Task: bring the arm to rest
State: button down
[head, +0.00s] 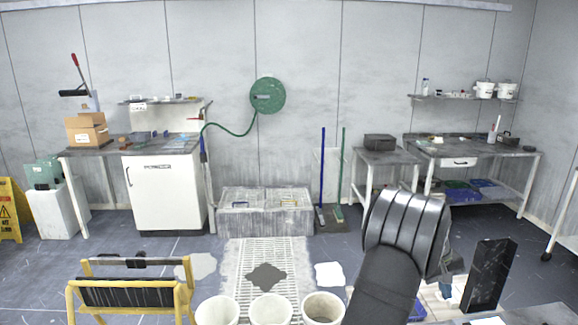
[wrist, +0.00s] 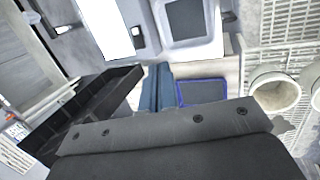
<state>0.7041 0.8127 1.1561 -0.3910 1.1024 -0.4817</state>
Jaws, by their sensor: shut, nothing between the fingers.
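My gripper (wrist: 157,72) shows in the wrist view as two blue-grey fingers side by side, closed together with nothing between them. The dark wrist body fills the bottom of that view and hides what lies under it. In the head view my black arm rises at the lower right and bends over. Only a small grey-blue part of the gripper (head: 452,266) shows behind it, left of a black upright holder.
The black holder (head: 487,276) stands close to my gripper; a dark, divided open box (wrist: 95,110) shows left of the fingers. White buckets (head: 271,309) stand at front centre, a yellow-framed rack (head: 186,292) at front left. A blue-edged pad (wrist: 203,91) lies right of the fingers.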

jog(key=a+n, duration=0.1)
jog(key=a+r+n, duration=0.1)
jog(key=a+n+h, duration=0.1)
jog(key=shift+w+r, duration=0.25)
jog(key=shift+w, duration=0.1)
jog(key=c, duration=0.8)
grip_release()
jog(key=o, duration=0.4)
jog(key=shift+s+d+r, duration=0.1)
jog(key=shift+s+d, duration=0.05)
jog(key=shift+d, duration=0.1)
jog(key=o, duration=0.4)
jog(key=s+d+r+m+t+y, duration=0.1)
jog(key=s+d+r+m+y, duration=0.1)
jog(key=s+d+r+m, duration=0.2)
jog(key=s+d+m, duration=0.3)
jog(key=s+m, duration=0.1)
jog(key=shift+s+r+m, duration=0.25)
jog(key=shift+s+m, duration=0.05)
jog(key=shift+s, duration=0.1)
jog(key=s+d+r+m+t, duration=0.2)
jog(key=s+d+r+m, duration=0.2)
jog(key=s+r+m, duration=0.15)
jog(key=s+d+r+m+t, duration=0.3)
jog(key=s+d+r+m, duration=0.1)
jog(key=s+m, duration=0.3)
jog(key=x, duration=1)
jog(key=shift+s+a+y, duration=0.15)
jog(key=shift+a+y, duration=0.15)
jog(key=shift+a, duration=0.05)
